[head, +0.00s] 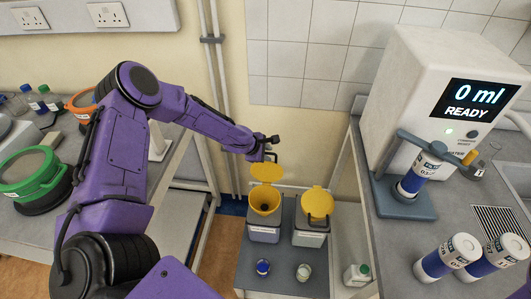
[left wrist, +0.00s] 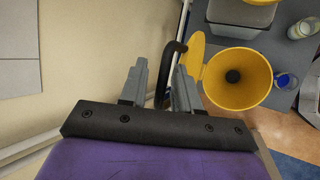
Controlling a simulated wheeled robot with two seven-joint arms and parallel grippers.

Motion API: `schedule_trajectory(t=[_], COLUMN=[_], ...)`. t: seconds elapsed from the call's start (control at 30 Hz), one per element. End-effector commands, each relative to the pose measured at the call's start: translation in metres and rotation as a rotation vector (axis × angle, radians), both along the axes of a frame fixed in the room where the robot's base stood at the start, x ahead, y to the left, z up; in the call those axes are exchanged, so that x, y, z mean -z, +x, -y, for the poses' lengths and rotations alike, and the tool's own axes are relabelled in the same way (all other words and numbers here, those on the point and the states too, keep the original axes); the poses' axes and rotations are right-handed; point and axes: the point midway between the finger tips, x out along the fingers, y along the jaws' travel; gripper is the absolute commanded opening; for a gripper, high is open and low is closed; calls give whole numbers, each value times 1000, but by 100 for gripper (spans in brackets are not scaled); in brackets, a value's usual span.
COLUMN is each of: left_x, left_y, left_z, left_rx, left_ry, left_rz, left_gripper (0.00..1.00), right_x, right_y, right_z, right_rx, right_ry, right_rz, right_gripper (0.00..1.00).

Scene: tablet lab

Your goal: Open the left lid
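The left bin (head: 263,234) is grey with a yellow funnel-like inside. Its yellow left lid (head: 266,172) stands raised at the back, and the opening is uncovered. In the left wrist view the lid (left wrist: 194,62) is seen nearly edge-on beside the round yellow opening (left wrist: 240,82). My left gripper (head: 270,153) is just above and behind the lid. In the left wrist view its fingers (left wrist: 160,78) are apart, with the lid's black curved handle (left wrist: 164,80) between them, closer to the right finger. Contact cannot be told. My right gripper is not in view.
Small jars (head: 263,267) stand in front. A dispenser reading 0 ml (head: 430,90) and labelled canisters are on the right bench. A wall and pipes (head: 212,70) are behind my left arm.

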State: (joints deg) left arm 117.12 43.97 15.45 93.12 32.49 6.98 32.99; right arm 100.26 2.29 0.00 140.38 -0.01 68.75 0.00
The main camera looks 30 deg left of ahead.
Motion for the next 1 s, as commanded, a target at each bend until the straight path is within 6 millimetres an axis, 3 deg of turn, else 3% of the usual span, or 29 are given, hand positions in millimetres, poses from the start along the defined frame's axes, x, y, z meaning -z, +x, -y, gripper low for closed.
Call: schedule_trajectory(t=[0.27,0.73,1.0], left_x=[0,-71,-84], left_y=[-4,-54,-67], left_z=[2,-12,-15], left_rx=[5,-1,-3], left_ry=[-2,-1,-1], left_rz=[-5,3,1], left_gripper=[36,36,36], right_x=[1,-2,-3], right_y=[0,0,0], right_z=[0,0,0], right_rx=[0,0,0], right_ry=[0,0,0], right_rz=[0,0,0], right_gripper=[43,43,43])
